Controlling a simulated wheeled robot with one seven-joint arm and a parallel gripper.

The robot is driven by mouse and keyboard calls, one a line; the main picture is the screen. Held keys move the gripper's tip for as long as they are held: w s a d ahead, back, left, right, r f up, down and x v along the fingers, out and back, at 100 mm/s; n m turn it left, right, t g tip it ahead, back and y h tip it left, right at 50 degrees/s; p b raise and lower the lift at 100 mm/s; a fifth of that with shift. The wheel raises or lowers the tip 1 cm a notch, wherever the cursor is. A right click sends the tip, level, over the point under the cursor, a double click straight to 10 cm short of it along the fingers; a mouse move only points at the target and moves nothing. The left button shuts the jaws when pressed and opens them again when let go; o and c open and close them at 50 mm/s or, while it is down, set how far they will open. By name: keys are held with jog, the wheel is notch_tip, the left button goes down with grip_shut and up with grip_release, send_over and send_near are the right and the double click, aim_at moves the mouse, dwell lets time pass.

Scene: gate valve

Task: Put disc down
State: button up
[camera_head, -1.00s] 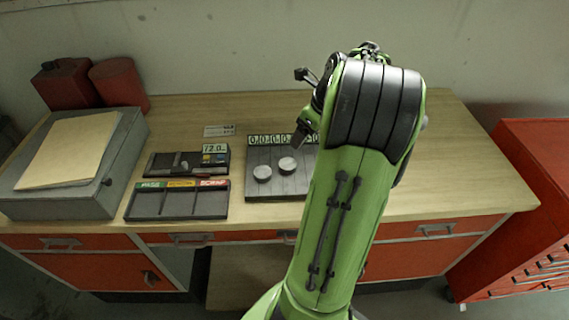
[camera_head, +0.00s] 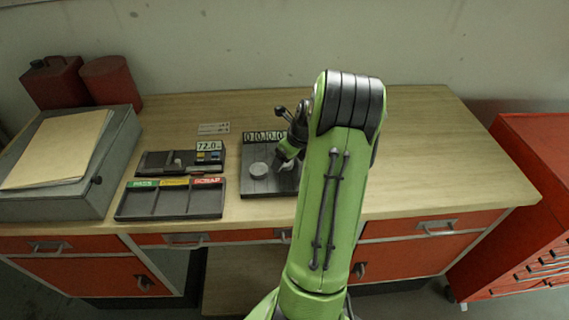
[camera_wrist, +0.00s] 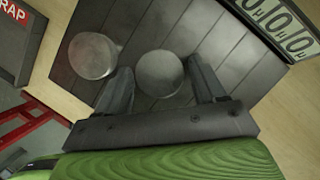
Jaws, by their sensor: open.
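Two round grey discs lie flat on a dark slatted plate (camera_head: 262,189) that has a row of number tiles along its back edge. My gripper (camera_head: 286,160) is low over the plate and open, one finger on each side of this disc with a visible gap at the right finger. Its left finger lies between the two discs.
Left of the plate are a three-section tray (camera_head: 170,204) with coloured labels, one reading SCRAP, and a gauge (camera_head: 160,163) with a 72.0 display. A grey box (camera_head: 80,195) and red cans (camera_head: 55,85) stand farther left. The bench right of my arm is clear.

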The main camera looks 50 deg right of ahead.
jog(key=shift+r, duration=0.1)
jog(key=c, duration=1.2)
notch_tip(320, 180, up, 10)
jog(key=shift+p, duration=1.1)
jog(key=shift+c, duration=0.2)
